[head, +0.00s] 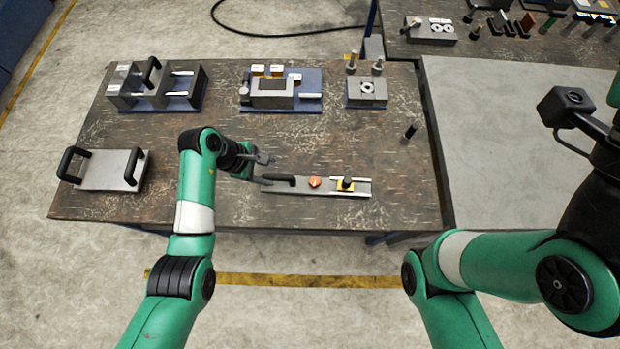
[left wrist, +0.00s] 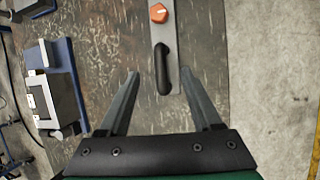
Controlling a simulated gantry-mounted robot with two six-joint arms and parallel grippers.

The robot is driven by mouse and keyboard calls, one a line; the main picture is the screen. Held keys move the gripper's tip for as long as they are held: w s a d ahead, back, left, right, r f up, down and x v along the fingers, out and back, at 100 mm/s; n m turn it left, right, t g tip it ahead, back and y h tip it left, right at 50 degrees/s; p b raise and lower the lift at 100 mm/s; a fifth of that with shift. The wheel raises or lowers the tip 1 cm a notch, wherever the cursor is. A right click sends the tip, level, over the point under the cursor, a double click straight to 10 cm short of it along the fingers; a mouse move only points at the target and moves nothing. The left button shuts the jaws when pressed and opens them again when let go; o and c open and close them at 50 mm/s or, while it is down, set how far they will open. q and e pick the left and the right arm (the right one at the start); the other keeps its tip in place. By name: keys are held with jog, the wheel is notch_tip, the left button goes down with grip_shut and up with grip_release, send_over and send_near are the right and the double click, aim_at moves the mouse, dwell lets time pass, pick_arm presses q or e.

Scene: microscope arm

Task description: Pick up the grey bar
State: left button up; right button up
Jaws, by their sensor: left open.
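The grey bar (head: 302,188) lies flat on the brown table near its front edge, long side running left to right. It has a black handle (head: 280,180) at its left end, an orange knob (head: 315,182) in the middle and a yellow block with a black knob (head: 346,185) at the right. My left gripper (head: 264,169) is open at the bar's left end. In the left wrist view the black handle (left wrist: 163,70) points in between the open, empty fingertips (left wrist: 158,74), above the table. My right gripper is not in view.
A grey plate with two black handles (head: 105,170) lies at the left. A box fixture (head: 155,88), a vise-like block (head: 272,93) and a grey block with posts (head: 366,92) stand at the back. A small black cylinder (head: 409,133) is at right. Table beyond the bar is clear.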

aim_at(284, 177)
pick_arm(q)
jog(key=b+x, duration=0.1)
jog(key=x, duration=0.4)
jog(key=shift+d+f+b, duration=0.1)
jog(key=shift+f+b, duration=0.05)
jog(key=shift+b, duration=0.25)
jog(key=b+x, duration=0.2)
jog(key=x, duration=0.1)
jog(key=b+x, duration=0.1)
jog(key=x, duration=0.1)
jog(key=shift+a+f+b, duration=0.25)
jog(key=shift+a+b, duration=0.05)
jog(key=shift+b, duration=0.05)
jog(key=shift+r, duration=0.1)
grip_shut()
dwell(0.3)
jog(key=shift+r, duration=0.1)
